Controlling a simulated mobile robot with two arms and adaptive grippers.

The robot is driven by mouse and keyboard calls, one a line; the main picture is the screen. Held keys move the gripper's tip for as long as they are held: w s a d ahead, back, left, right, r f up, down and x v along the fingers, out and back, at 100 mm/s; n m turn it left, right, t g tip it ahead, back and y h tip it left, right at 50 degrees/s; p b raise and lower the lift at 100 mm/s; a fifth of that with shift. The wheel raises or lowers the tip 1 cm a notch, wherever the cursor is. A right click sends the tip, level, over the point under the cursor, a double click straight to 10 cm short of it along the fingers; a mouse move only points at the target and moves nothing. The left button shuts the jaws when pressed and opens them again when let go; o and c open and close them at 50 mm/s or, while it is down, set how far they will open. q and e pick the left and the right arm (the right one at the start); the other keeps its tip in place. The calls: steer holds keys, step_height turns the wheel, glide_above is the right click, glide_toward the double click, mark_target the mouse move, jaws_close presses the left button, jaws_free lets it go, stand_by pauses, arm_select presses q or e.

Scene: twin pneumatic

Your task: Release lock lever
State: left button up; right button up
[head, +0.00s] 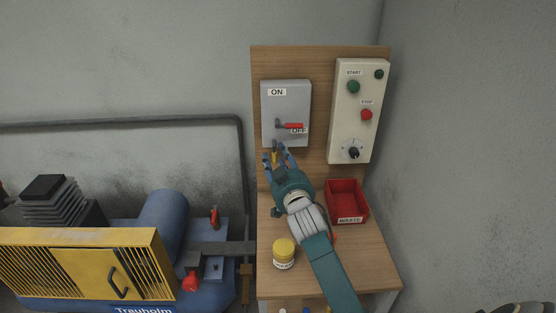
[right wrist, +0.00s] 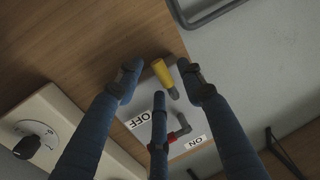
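A grey switch box (head: 270,108) with ON and OFF labels is mounted on the wooden back panel. Its red-handled switch (head: 290,126) points sideways beside the OFF label. A short yellow lever (right wrist: 161,72) sits at the box's lower edge, seen in the right wrist view; in the head view it is partly hidden by my fingers. My right gripper (head: 277,152) is at the lower edge of the box. Its blue fingers are spread around the yellow lever, with visible gaps on both sides in the right wrist view (right wrist: 160,88). My left gripper is out of view.
A control box (head: 344,130) with buttons and a black knob is right of the switch box. A red WASTE bin (head: 333,204) and a yellow-lidded jar (head: 284,250) stand on the wooden bench. A yellow-and-blue compressor (head: 160,290) is at the left.

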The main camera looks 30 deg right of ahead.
steer(key=v, duration=1.2)
